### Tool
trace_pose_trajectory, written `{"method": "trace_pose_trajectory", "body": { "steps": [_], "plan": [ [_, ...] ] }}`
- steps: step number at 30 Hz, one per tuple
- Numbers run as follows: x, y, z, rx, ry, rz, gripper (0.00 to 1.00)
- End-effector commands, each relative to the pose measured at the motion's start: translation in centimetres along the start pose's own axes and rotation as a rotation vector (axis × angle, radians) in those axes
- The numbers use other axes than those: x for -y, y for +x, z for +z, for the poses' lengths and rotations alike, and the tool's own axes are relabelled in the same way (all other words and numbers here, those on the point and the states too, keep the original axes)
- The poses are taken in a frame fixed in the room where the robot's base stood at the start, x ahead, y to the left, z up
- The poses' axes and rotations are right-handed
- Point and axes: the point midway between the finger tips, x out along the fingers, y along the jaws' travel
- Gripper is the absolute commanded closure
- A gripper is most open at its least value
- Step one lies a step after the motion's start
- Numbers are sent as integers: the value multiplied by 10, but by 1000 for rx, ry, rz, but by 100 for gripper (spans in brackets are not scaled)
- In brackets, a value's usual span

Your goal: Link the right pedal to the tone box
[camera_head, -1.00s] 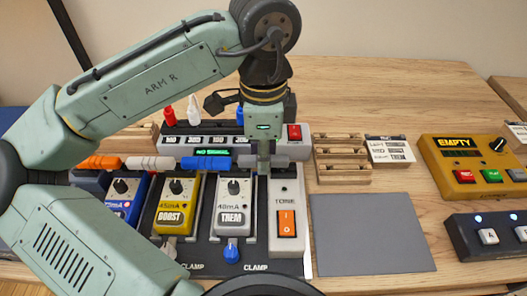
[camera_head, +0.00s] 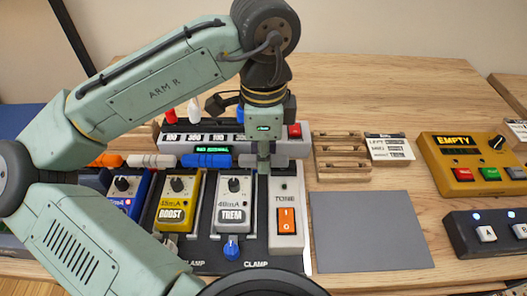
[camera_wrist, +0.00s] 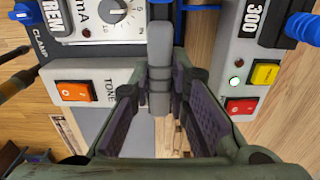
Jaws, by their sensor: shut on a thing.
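My gripper (camera_head: 263,163) is shut on a grey cylindrical link (camera_wrist: 159,65), which lies between its two fingers in the wrist view. The link sits at the back of the pedal board, level with a blue link (camera_head: 205,160) and a white one (camera_head: 150,161) to its left. The right pedal, a white TREM box (camera_head: 233,205), stands left of and in front of my gripper. The white TONE box (camera_head: 287,198) stands just right of it, with an orange switch (camera_wrist: 75,92). I cannot tell whether the grey link's ends are seated; my fingers hide part of it.
A yellow BOOST pedal (camera_head: 176,203) and a blue pedal (camera_head: 126,190) stand to the left. A power unit (camera_head: 222,138) with a red button lies close behind the links. A wooden rack (camera_head: 341,155) and a bare grey mat (camera_head: 368,232) are to the right.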

Motion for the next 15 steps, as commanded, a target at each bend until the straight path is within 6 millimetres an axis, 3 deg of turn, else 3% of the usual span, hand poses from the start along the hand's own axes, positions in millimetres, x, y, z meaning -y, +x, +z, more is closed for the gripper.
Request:
{"method": "trace_pose_trajectory", "body": {
  "steps": [3,4,15],
  "plan": [
    [0,0,0,-1,-1,-1,100],
    [0,0,0,-1,-1,-1,83],
    [0,0,0,-1,-1,-1,60]
  ]
}}
